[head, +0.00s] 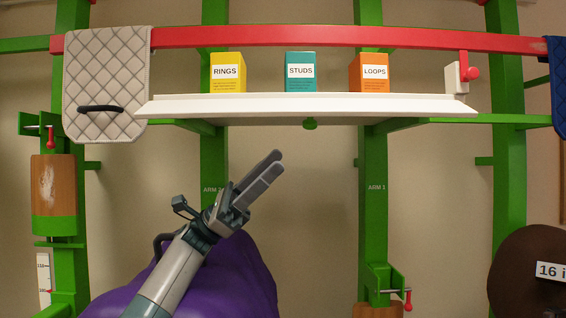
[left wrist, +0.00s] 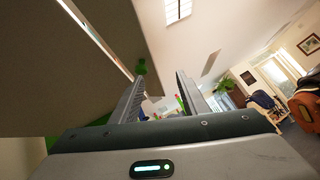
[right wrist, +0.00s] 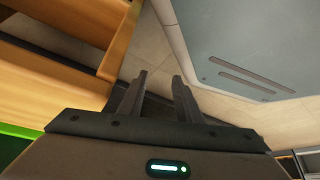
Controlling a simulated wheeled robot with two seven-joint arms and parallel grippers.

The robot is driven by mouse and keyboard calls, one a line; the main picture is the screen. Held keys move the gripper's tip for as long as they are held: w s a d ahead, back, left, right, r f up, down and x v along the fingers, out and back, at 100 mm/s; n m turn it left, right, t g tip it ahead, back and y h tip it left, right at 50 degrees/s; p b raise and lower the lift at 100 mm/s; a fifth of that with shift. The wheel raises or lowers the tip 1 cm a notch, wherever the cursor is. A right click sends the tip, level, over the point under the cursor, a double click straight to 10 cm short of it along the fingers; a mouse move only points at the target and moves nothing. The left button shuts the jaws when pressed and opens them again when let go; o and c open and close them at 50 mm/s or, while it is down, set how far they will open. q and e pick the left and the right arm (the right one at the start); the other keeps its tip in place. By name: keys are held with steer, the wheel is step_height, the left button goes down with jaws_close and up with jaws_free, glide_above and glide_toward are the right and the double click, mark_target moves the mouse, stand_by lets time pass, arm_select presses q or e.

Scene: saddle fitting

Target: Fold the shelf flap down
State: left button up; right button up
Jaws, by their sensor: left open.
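The white shelf flap (head: 300,107) sticks out roughly level below the red rail, its front edge towards me. A green knob (head: 310,123) shows under its middle. A white latch piece with a red knob (head: 472,74) stands at the flap's right end. My left gripper (head: 275,162) is open and empty, below the flap and apart from it, pointing up and right. In the left wrist view its fingers (left wrist: 160,78) stand apart beside a large brownish panel with a green knob (left wrist: 141,67), likely the flap's underside. My right gripper (right wrist: 160,78) is open and empty, outside the head view.
A yellow RINGS box (head: 226,72), a teal STUDS box (head: 300,71) and an orange LOOPS box (head: 374,72) stand at the flap's back. A quilted pad (head: 105,70) hangs at its left. A purple saddle-like form (head: 245,270) lies behind my left arm. Green posts (head: 373,160) stand behind.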

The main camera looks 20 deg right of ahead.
arm_select(q)
steer(key=w+a+f+n+t+h, duration=0.1)
steer(key=w+a+f, duration=0.1)
steer(key=w+f, duration=0.2)
steer(key=shift+w+f+n, duration=0.3)
arm_select(e)
steer(key=shift+w+a+f, duration=0.1)
steer(key=shift+w+a, duration=0.2)
steer(key=shift+w, duration=0.2)
